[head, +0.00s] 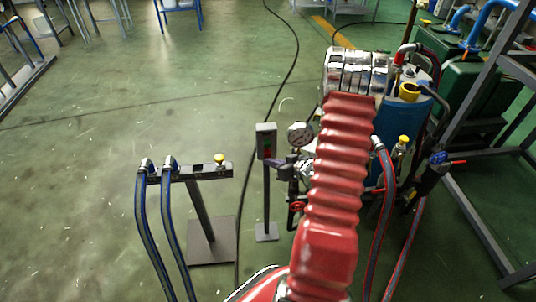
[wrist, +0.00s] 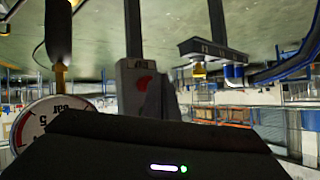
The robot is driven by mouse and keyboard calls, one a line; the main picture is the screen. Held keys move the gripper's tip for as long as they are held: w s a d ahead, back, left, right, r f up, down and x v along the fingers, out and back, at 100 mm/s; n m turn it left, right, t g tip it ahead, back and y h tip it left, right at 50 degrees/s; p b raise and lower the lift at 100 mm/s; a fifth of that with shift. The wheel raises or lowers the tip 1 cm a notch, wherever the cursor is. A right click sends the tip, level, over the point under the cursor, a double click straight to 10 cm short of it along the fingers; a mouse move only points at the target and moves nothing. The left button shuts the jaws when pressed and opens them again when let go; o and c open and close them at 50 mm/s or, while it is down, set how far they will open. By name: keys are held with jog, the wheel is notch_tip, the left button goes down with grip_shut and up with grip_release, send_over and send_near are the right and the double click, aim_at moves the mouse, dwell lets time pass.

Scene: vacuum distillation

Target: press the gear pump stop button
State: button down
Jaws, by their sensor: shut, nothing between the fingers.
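The gear pump's button box (head: 266,131) is a grey box on a thin post, left of the pressure gauge in the head view. In the wrist view the button box (wrist: 130,72) appears upside down, with a lettered label and a red button (wrist: 143,81). My gripper (head: 279,163) is shut and empty, close to the right lower front of the box. In the wrist view my gripper (wrist: 160,92) overlaps the box and covers part of the red button. I cannot tell whether it touches the button. The rest of the box front is hidden by the gripper there.
A pressure gauge (head: 300,134) and red-handled valve (head: 297,207) stand just right of the box. A hose stand (head: 199,207) with blue hoses is to the left. A blue tank (head: 414,112) stands behind my red-sleeved arm.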

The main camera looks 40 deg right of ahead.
jog(key=shift+s+a, duration=0.55)
jog(key=shift+s, duration=0.25)
jog(key=shift+s+a, duration=0.6)
jog(key=shift+s, duration=0.25)
jog(key=shift+s+a, duration=0.55)
jog(key=shift+s, duration=0.25)
